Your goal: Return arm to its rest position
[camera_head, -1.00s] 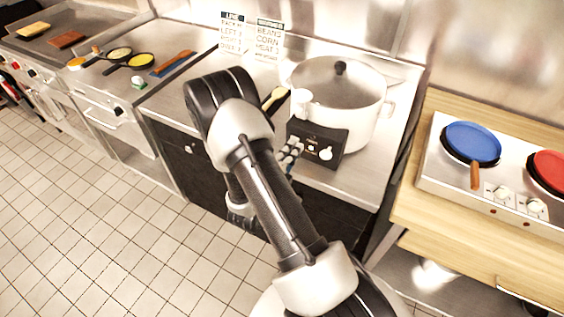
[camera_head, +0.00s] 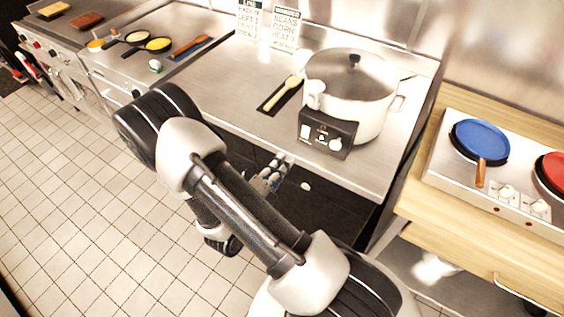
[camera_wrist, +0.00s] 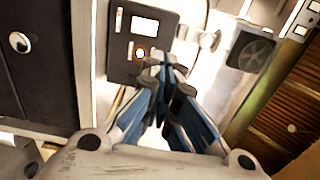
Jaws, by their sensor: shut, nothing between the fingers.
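My gripper (camera_head: 268,178) is low in front of the steel counter (camera_head: 225,95), by the dark cabinet front below its edge. My arm bends over the tiled floor to reach it. In the wrist view the blue-and-grey fingers of my gripper (camera_wrist: 168,80) are drawn together, with nothing held between them. Beyond the fingertips is the black control panel (camera_wrist: 142,38) of the cooker. The gripper appears clear of the counter edge, though the exact gap is hard to judge.
A large lidded pot cooker (camera_head: 350,90) stands on the counter, beside a pale spoon (camera_head: 286,92) on a dark rest. Signs (camera_head: 285,28) stand behind. To the right, a wooden counter (camera_head: 424,208) bears burners with a blue pan (camera_head: 480,139). Open tiled floor lies left.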

